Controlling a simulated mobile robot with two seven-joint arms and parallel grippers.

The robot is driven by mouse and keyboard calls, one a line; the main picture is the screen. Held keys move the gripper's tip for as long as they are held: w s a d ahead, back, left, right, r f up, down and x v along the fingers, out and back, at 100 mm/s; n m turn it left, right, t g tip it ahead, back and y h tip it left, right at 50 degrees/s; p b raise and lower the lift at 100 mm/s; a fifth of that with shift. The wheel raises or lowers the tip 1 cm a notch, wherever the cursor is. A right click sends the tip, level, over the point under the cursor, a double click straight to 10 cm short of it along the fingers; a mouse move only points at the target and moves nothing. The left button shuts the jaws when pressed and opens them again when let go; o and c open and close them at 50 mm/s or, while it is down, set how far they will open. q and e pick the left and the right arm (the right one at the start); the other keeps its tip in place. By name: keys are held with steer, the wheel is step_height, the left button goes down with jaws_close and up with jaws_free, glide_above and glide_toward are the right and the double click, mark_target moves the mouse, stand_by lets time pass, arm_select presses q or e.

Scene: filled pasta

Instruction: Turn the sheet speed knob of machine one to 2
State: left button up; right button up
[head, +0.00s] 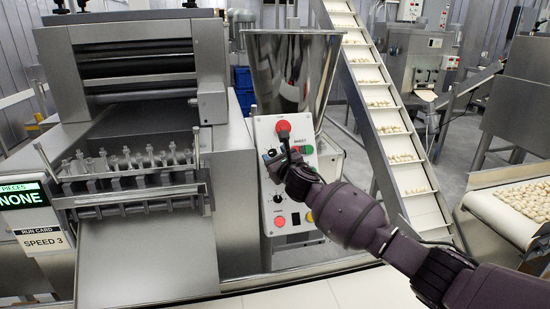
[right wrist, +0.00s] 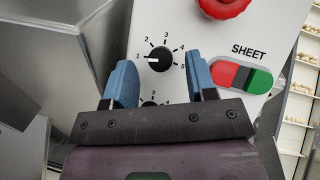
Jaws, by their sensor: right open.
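The control panel (head: 272,222) of the machine stands in the middle of the head view. In the right wrist view a black round knob (right wrist: 161,59) with a white pointer sits on the panel (right wrist: 200,22), beside the word SHEET. Its dial runs from 1 to 5, and the pointer is at 1. My right gripper (right wrist: 160,64) is open, its blue fingers on either side of the knob with visible gaps. In the head view the right gripper (head: 284,152) is at the panel's upper part. My left gripper is not in view.
A red emergency button (right wrist: 222,5) and a red-green SHEET switch (right wrist: 242,77) are close by. A second knob (right wrist: 149,104) below is partly hidden by my gripper. A conveyor (head: 405,178) rises behind my arm.

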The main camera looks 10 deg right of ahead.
steer(key=shift+w, duration=0.4)
steer(key=shift+c, duration=0.5)
steer(key=c, duration=0.8)
steer(key=shift+a, duration=0.1)
steer(key=shift+c, duration=0.2)
